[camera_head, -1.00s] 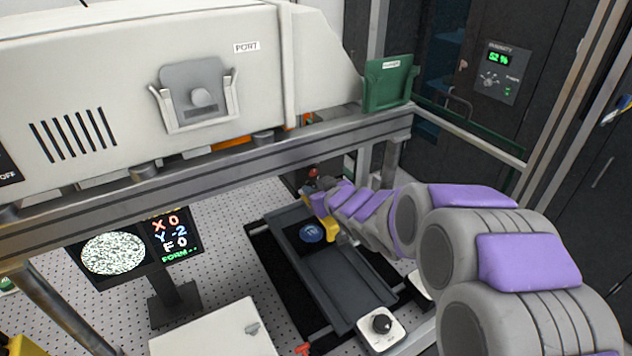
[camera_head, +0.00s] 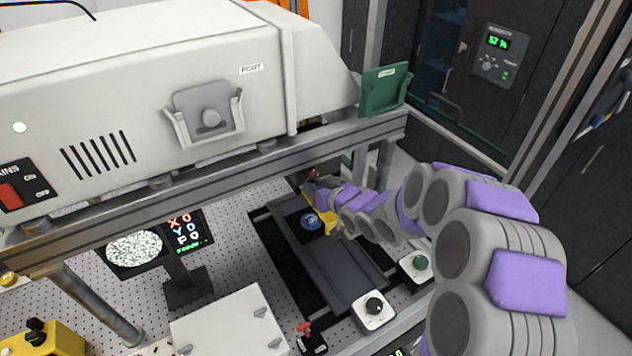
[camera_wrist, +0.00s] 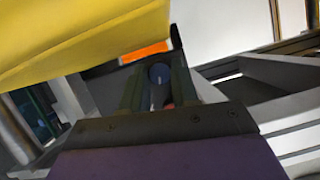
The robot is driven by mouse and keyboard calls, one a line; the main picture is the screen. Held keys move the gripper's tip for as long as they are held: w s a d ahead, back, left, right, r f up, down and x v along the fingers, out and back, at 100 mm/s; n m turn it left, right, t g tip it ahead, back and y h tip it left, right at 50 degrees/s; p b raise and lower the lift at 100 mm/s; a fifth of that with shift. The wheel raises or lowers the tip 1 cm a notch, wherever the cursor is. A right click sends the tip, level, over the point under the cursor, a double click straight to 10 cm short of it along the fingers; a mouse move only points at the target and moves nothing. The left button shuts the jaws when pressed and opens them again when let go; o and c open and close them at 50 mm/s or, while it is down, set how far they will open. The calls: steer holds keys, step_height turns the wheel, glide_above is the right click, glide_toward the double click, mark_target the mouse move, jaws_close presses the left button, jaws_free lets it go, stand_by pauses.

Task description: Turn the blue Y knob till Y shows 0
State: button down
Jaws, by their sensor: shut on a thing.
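In the head view my gripper (camera_head: 311,184) reaches in under the grey beam, and the knob is hidden there. A yellow part (camera_head: 327,221) stands beside my gripper, next to a round blue disc (camera_head: 311,221) on the dark stage (camera_head: 340,265).
The grey beam (camera_head: 220,163) and white housing (camera_head: 120,90) lie above my gripper. A round speckled pattern (camera_head: 134,249) shows beside the readout.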

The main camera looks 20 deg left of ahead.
steer(key=shift+w+r, duration=0.15)
steer(key=shift+r, duration=0.1)
steer(key=c, duration=1.2)
jaws_free()
steer(key=o, duration=0.4)
steer(key=shift+a+f, duration=0.15)
steer(key=shift+f, duration=0.05)
steer(key=shift+c, duration=0.2)
steer(key=shift+d, duration=0.2)
steer(key=v, duration=1.7)
steer(key=shift+b, duration=0.35)
